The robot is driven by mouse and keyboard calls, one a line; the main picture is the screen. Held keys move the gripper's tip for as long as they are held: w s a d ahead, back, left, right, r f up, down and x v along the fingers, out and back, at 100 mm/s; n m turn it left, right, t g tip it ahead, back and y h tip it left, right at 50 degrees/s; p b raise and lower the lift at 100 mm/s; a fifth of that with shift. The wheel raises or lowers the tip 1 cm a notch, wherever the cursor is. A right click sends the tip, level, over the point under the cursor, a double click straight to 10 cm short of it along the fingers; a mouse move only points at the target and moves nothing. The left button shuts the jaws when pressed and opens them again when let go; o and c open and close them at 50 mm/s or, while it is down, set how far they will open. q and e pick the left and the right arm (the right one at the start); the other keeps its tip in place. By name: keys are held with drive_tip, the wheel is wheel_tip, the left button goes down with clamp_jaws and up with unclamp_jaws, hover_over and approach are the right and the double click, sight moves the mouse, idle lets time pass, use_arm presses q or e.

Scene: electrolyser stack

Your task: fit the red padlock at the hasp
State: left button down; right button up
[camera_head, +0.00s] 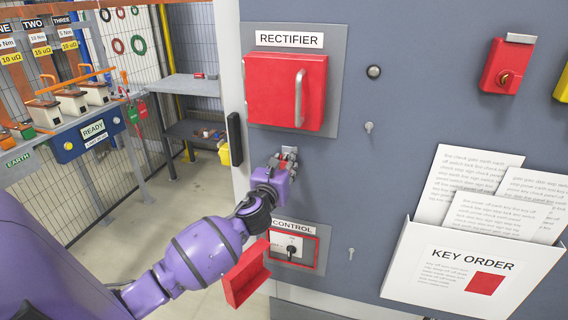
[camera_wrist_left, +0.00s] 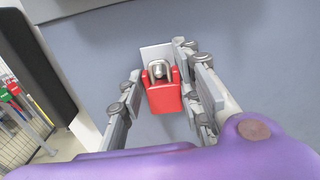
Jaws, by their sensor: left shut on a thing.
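The red padlock (camera_wrist_left: 164,97) is between the fingers of my left gripper (camera_wrist_left: 162,98), which is shut on it. Its grey shackle points away from my wrist, towards the blue-grey panel. A small light-grey metal plate (camera_wrist_left: 157,52), which looks like the hasp, lies behind the shackle. I cannot tell whether the shackle passes through it. In the head view my left gripper (camera_head: 285,163) is at the panel below the red RECTIFIER box (camera_head: 275,90). Only a bit of red shows there between the fingers. My right gripper is not in view.
The red cover (camera_head: 246,273) of the CONTROL box hangs open below my left wrist, beside a black key switch (camera_head: 291,250). A white KEY ORDER holder (camera_head: 470,265) with papers sticks out at right. A dark vertical handle (camera_head: 235,139) is left of the gripper.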

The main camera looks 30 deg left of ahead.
use_arm(q)
drive_tip(key=c, duration=1.2)
unclamp_jaws()
drive_tip(key=v, duration=1.2)
